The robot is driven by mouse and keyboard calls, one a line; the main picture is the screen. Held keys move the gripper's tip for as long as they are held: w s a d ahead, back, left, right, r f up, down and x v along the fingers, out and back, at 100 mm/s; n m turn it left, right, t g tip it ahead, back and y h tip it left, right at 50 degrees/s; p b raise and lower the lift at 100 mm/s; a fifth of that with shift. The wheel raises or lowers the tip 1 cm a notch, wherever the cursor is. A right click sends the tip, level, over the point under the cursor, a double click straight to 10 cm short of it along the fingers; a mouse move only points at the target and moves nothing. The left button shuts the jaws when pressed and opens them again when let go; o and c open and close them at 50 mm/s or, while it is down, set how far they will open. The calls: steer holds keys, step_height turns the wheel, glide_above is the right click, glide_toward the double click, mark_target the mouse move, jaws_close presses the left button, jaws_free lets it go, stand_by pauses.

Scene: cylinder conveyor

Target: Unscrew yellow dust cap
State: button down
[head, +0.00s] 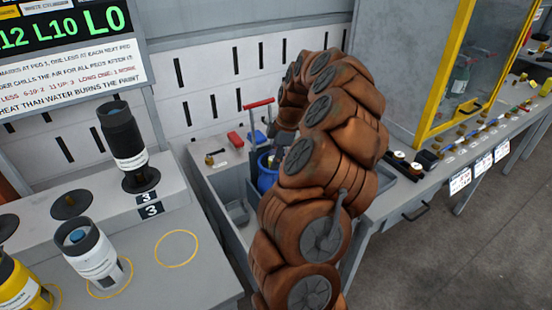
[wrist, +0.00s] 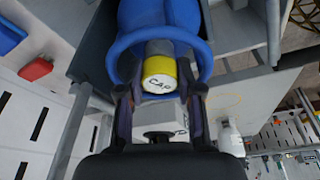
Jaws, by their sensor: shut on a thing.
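The yellow dust cap (wrist: 159,69) has a pale end face marked CAP and sits on the grey neck of the blue cylinder (wrist: 140,12) in the wrist view. A blue guard ring (wrist: 114,58) curves around the neck. My gripper (wrist: 160,92) has one finger on each side, with fingertips near the cap. In the head view, my arm partly hides the blue cylinder (head: 266,176).
In the head view, a red T-handle (head: 259,104) rises beside the cylinder. Grey floor is free at lower right.

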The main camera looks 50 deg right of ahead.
steer(key=shift+w+n+b, duration=0.1)
steer(key=shift+n+b, duration=0.3)
steer(key=shift+n, duration=0.4)
steer(key=n+g, duration=0.1)
steer(key=n, duration=0.2)
steer(key=shift+n+y, duration=0.3)
steer(key=shift+n+g, duration=0.3)
steer(key=shift+n, duration=0.1)
steer(key=n, duration=0.3)
steer(key=shift+r+g, duration=0.1)
steer(key=shift+g, duration=0.3)
steer(key=n, duration=0.3)
steer(key=shift+g+p, duration=0.3)
steer(key=shift+p, duration=0.1)
